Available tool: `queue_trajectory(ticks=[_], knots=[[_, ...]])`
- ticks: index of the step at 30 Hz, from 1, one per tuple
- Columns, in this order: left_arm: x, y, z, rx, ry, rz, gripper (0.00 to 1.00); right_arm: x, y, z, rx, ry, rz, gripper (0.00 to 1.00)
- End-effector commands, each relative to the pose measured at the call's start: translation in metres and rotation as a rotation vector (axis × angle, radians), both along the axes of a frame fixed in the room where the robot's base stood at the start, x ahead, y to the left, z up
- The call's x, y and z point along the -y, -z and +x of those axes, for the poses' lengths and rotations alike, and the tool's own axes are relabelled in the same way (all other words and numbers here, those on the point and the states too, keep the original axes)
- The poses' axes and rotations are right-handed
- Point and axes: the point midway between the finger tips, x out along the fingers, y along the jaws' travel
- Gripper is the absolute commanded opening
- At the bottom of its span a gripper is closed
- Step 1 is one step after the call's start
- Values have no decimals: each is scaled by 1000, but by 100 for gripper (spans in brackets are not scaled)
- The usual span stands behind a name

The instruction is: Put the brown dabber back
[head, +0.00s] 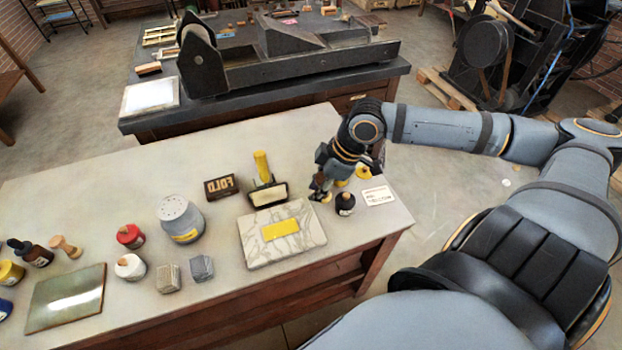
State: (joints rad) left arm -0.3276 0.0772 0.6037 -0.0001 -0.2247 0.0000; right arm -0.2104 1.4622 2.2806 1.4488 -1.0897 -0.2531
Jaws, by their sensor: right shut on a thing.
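My right gripper (322,190) is low over the right part of the pale table, beside the marble slab and left of the black bottle. It is shut on a small brownish thing (319,186), seemingly the brown dabber, mostly hidden by the fingers. Whether it touches the table I cannot tell. A tan wooden dabber-like piece (65,247) lies on the table at the far left. My left gripper is not in view.
A black bottle (345,204), a white card (378,196) and yellow pieces (363,172) are close to the right gripper. The marble slab (258,251) with a yellow rectangle, a roller (268,193) and a type block (221,187) stand to its left. The table's back left is clear.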

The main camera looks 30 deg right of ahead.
Motion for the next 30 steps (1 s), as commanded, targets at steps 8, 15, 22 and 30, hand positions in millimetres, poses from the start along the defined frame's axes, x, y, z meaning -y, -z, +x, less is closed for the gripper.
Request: queue_trajectory(ticks=[8,15,22,30], knots=[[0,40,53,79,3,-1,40,9,15,30,8,-3,16,0],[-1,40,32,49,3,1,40,25,33,71,1,-1,18,0],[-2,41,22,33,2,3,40,42,79,107,-4,-5,11,0],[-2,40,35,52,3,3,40,48,92,118,0,-6,5,0]])
